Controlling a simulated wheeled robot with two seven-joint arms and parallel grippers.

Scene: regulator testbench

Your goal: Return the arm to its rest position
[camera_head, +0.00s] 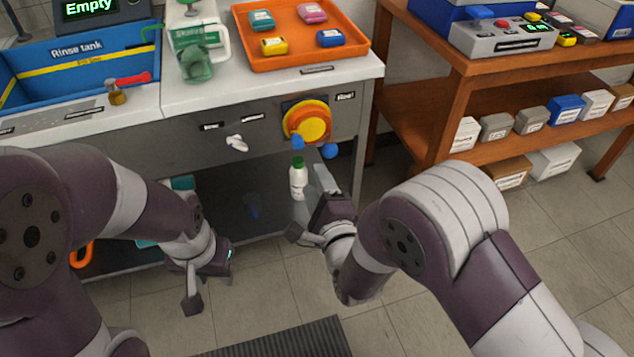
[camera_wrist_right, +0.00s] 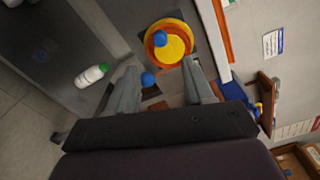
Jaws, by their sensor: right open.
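My right gripper (camera_head: 312,208) is in front of the bench, a little below its front panel. In the right wrist view its two fingers (camera_wrist_right: 160,85) are spread apart with nothing held between them. A round yellow and orange dial (camera_head: 307,122) with blue knobs is on the panel. It also shows beyond the fingertips in the right wrist view (camera_wrist_right: 172,45), apart from them as far as I can see. My left gripper (camera_head: 205,280) hangs low at the left, in front of the bench's lower shelf, pointing down. Its finger gap is not clear.
A white bottle with a green cap (camera_head: 298,178) stands on the lower shelf near my right gripper. An orange tray (camera_head: 345,52) and a blue rinse tank (camera_head: 75,68) are on the bench top. A wooden shelf unit (camera_head: 470,68) stands right. Floor in front is open.

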